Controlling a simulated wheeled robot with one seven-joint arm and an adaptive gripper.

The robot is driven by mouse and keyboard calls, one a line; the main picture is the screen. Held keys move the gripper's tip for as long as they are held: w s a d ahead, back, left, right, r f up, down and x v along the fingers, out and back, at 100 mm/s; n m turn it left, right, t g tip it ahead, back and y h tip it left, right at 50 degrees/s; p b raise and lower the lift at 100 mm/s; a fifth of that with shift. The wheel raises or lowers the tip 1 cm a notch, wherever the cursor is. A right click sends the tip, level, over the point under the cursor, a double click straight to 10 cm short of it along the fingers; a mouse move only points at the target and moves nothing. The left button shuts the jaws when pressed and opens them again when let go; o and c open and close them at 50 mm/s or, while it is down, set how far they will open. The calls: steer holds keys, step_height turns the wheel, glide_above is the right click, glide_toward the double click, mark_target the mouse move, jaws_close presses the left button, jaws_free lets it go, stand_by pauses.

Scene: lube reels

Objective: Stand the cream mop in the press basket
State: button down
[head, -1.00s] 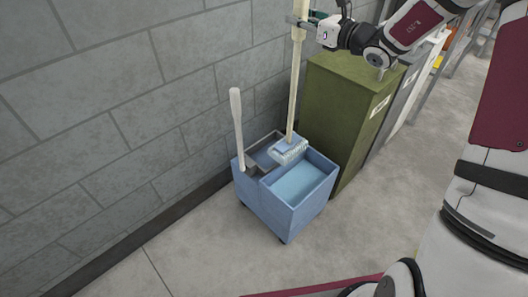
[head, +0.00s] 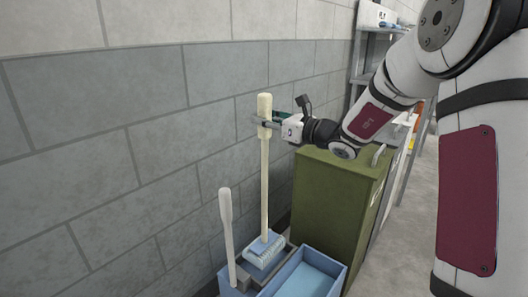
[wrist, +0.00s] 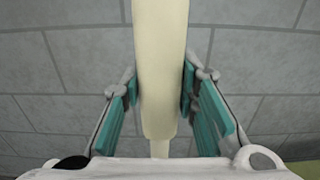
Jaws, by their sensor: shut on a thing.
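The cream mop (head: 264,185) stands near upright, with a long cream handle and a blue and white head at its foot. My gripper (head: 266,124) is shut on the thick upper part of the handle. In the wrist view the handle (wrist: 160,60) runs between the teal finger pads of my gripper (wrist: 160,88). The mop head is at the grey press basket (head: 245,270) at the back of the blue mop bucket (head: 335,279). I cannot tell whether the head rests in the basket or hangs just above it.
A pale press lever (head: 227,225) rises at the bucket's left. An olive green cabinet (head: 335,190) stands close on the right, below my arm. A grey block wall (head: 140,170) is close behind the mop. Shelving (head: 365,50) stands farther back.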

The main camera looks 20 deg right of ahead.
mark_target(268, 140)
steer(key=shift+f+b, duration=1)
steer(key=shift+f, duration=2.1)
steer(key=shift+f, duration=0.2)
steer(key=c, duration=1.2)
jaws_free()
steer(key=shift+c, duration=0.2)
steer(key=shift+r, duration=0.2)
steer(key=p+v, duration=0.3)
steer(key=v, duration=0.9)
